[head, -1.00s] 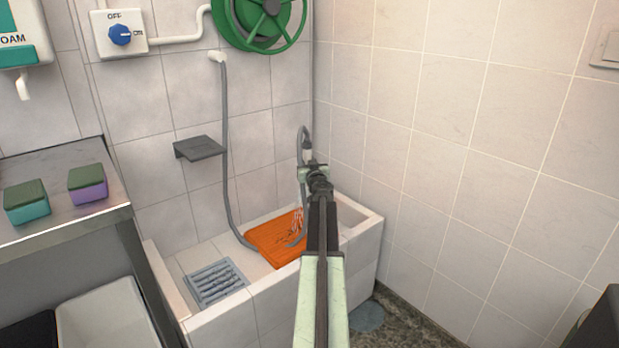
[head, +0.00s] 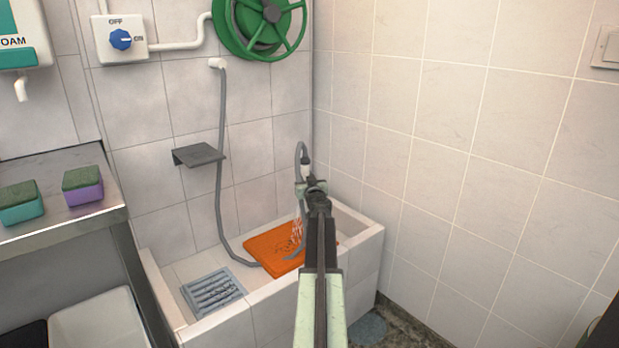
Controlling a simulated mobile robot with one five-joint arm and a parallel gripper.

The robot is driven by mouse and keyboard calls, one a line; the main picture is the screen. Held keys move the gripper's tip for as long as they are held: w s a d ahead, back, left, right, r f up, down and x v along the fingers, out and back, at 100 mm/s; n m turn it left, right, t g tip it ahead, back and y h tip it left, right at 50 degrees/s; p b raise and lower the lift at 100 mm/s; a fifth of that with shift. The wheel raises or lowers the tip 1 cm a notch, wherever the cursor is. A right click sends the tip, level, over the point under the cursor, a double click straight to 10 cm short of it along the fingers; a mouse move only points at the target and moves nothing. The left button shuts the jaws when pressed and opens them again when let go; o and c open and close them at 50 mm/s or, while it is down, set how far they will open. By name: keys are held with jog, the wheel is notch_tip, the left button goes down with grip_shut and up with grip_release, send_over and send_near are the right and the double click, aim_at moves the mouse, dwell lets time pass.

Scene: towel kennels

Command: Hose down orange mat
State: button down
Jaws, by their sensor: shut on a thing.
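The orange mat (head: 265,250) lies in the tiled wash basin (head: 358,243), with dark specks on its middle and right part. My gripper (head: 310,187) is shut on the grey hose's dark-and-white nozzle end (head: 305,167), above the right part of the mat. Thin pale streaks of water (head: 297,228) fall from there onto the mat. My arm hides the mat's right side and part of the basin. The grey hose (head: 220,170) hangs from a white wall outlet and loops down over the mat's left side. The blue dial (head: 121,40) appears turned toward ON.
A grey drain grate (head: 212,293) lies in the basin's left part. A dark shelf (head: 199,154) and green reel (head: 262,25) are on the wall. A steel counter (head: 65,224) at left holds a teal sponge (head: 20,203) and a purple sponge (head: 82,187).

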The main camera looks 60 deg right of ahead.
jog(key=w+a, duration=0.2)
jog(key=a, duration=0.4)
jog(key=w+a, duration=0.2)
jog(key=a, duration=0.5)
jog(key=shift+w+a, duration=0.25)
jog(key=shift+a, duration=0.05)
dwell(1.4)
dwell(0.5)
